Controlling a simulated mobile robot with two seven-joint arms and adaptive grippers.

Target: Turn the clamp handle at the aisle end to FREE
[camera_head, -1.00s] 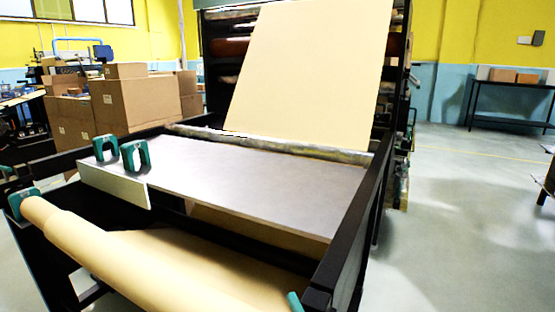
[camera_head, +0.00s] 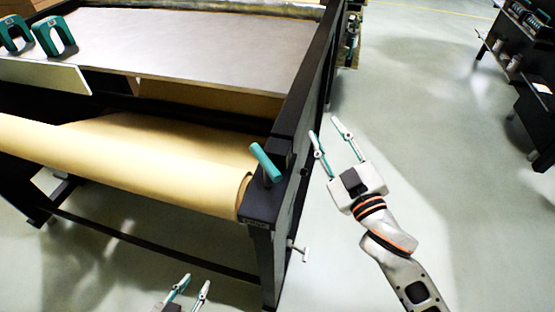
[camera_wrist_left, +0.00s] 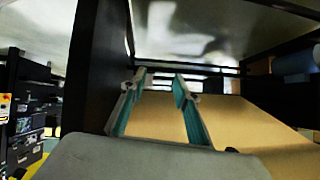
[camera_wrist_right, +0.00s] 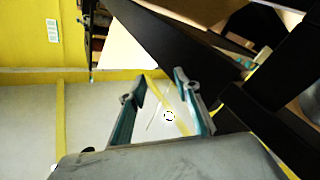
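The teal clamp handle (camera_head: 265,162) sits on top of the black corner post at the right end of the paper roll, tilted in the head view. A small label (camera_head: 255,222) is on the post below it, too small to read. My right gripper (camera_head: 323,128) is open and empty, to the right of the handle and apart from it, beyond the frame's side rail. My left gripper (camera_head: 197,279) is open and empty at the bottom edge, in front of the roll and well apart from the handle. Both wrist views show parted fingers with nothing between them.
The kraft paper roll (camera_head: 120,160) lies across the black frame (camera_head: 307,85), with a grey table top (camera_head: 190,40) behind it. Two teal clamps (camera_head: 54,37) stand at the back left. A small pale T-shaped knob (camera_head: 300,250) sticks out of the post's right side.

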